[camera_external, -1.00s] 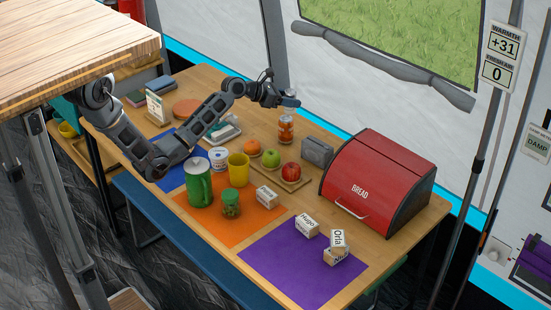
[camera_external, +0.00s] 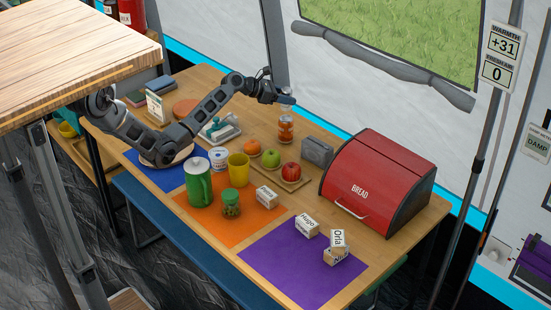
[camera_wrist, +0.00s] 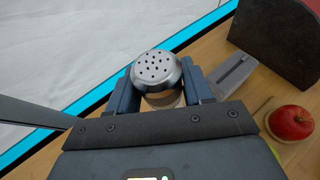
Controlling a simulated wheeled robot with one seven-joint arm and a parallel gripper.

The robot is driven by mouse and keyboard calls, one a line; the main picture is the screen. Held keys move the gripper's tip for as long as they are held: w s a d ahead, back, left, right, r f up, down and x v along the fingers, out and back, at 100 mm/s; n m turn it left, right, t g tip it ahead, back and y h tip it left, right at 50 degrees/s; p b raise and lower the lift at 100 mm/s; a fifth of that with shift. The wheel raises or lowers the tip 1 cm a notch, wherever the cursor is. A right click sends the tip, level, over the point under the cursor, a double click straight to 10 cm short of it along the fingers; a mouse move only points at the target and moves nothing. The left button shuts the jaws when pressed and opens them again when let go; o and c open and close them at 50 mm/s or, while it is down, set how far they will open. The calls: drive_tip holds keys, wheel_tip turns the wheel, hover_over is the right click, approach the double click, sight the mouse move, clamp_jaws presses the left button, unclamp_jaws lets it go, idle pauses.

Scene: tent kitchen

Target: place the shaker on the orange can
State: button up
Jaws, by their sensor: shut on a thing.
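The shaker (camera_wrist: 157,70) has a silver domed lid with dark holes and stands between my fingers in the wrist view. My gripper (camera_wrist: 158,82) is shut on it, one finger on each side. In the external view my gripper (camera_external: 287,100) is above the orange can (camera_external: 286,133) at the back edge of the table. The shaker's lower part shows small under the gripper, in line with the can's top. I cannot tell whether it touches the can. In the wrist view the can is hidden beneath the shaker.
A grey toaster (camera_external: 317,151) and a red bread box (camera_external: 378,185) stand to the right. A red apple (camera_external: 291,171), a green apple (camera_external: 271,157) and an orange (camera_external: 252,147) sit in front. The tent wall is close behind the can.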

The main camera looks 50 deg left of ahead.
sight(286, 106)
drive_tip(key=shift+f, duration=1.9)
drive_tip(key=shift+f, duration=0.15)
drive_tip(key=o, duration=1.1)
drive_tip(key=shift+s+a, duration=0.1)
drive_tip(key=shift+s, duration=0.05)
drive_tip(key=v, duration=1.2)
